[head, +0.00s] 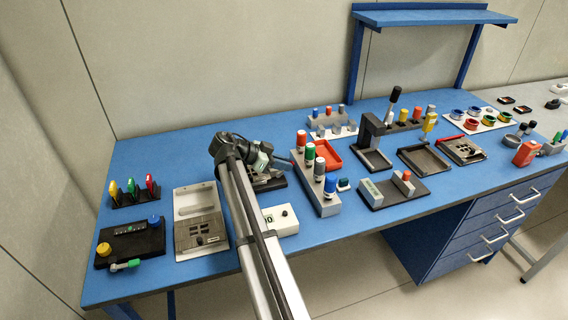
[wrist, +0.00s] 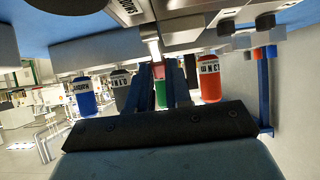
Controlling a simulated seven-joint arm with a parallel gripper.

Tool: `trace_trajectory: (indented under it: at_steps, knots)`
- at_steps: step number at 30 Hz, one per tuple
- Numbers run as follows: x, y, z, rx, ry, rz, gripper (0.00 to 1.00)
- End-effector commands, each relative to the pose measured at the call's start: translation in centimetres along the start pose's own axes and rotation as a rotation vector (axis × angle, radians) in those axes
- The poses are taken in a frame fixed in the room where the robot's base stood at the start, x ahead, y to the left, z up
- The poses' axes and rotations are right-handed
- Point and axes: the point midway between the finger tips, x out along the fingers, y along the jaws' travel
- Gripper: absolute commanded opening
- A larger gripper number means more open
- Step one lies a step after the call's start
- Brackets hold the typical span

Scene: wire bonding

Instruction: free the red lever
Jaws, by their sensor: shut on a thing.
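My gripper (head: 283,162) is low over the left-centre of the blue bench, above a dark fixture (head: 275,183) that my arm partly hides. In the wrist view my gripper (wrist: 159,72) has its two dark blue fingers close together, shut on a small red piece that looks like the red lever (wrist: 158,71). Only a little of it shows between the fingers, and its base is hidden. The lever cannot be made out in the head view. Green behind the fingers in the wrist view appears to be a driver cap.
A grey rack (head: 325,203) of colour-capped drivers stands just right of my gripper. A white box with a display (head: 282,220) is in front. A metal fixture plate (head: 200,235) and a rack of coloured handles (head: 136,197) are left. A red tray (head: 341,154) lies behind the rack.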

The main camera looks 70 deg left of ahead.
Motion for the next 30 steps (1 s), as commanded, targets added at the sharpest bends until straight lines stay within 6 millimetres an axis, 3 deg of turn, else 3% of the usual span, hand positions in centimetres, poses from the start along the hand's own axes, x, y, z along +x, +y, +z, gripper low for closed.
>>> trace_trajectory:
  at_steps: [15, 16, 21, 24, 30]
  knots:
    - [-0.14, -0.05, 0.00, 0.000, 0.022, -0.001, 0.00]
    - [-0.14, -0.05, 0.00, 0.000, 0.022, -0.001, 0.22]
    - [-0.12, -0.03, 0.01, 0.000, 0.021, -0.001, 0.38]
    - [-0.11, -0.02, 0.02, 0.000, 0.021, 0.000, 0.45]
    - [-0.13, -0.01, 0.03, 0.000, 0.021, 0.000, 0.45]
